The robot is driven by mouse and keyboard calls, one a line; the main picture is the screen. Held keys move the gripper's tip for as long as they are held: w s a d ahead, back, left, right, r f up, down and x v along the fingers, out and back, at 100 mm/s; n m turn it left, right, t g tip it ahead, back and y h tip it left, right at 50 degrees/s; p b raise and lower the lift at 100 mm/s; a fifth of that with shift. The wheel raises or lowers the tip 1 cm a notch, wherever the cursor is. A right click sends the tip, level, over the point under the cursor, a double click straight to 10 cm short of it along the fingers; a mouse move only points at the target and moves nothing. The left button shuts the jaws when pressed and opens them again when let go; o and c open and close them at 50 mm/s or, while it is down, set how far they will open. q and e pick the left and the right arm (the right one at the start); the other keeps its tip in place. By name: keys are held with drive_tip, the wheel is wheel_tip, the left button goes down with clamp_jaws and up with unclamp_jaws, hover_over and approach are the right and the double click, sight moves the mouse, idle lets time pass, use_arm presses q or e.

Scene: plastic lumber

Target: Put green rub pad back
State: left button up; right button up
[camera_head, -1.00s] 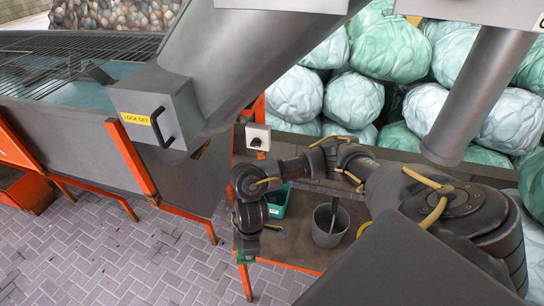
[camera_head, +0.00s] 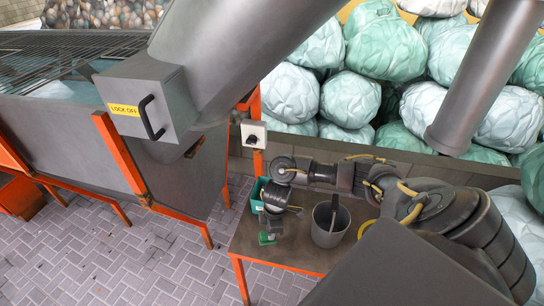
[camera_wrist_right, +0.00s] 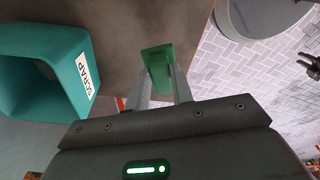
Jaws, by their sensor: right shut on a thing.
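The green rub pad (camera_head: 266,239) is a small green block at the end of my right arm, over the left part of the brown table (camera_head: 295,253). My right gripper (camera_head: 268,231) is shut on it. In the right wrist view the pad (camera_wrist_right: 157,58) sits between the two fingertips of the right gripper (camera_wrist_right: 160,75). Whether the pad touches the table top cannot be told. My left gripper is not in view.
A teal bin labelled SCRAP (camera_wrist_right: 45,75) is beside the gripper; part of it (camera_head: 257,192) shows behind my arm. A grey bucket (camera_head: 328,225) stands right on the table. An orange-legged hopper (camera_head: 150,170) is at left. Green and white bales are piled behind.

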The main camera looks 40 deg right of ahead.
drive_tip(key=shift+d+f, duration=0.2)
wheel_tip(320, 180, down, 3)
drive_tip(key=shift+d+f, duration=0.15)
drive_tip(key=shift+f, duration=0.05)
drive_tip(key=shift+f, duration=0.15)
drive_tip(key=o, duration=0.9)
drive_tip(key=r, duration=0.4)
drive_tip(key=r+p, duration=0.1)
drive_tip(key=r, duration=0.3)
drive_tip(key=d+r+p, duration=0.1)
drive_tip(key=r, duration=0.3)
drive_tip(key=shift+s+r, duration=0.2)
drive_tip(key=shift+s, duration=0.1)
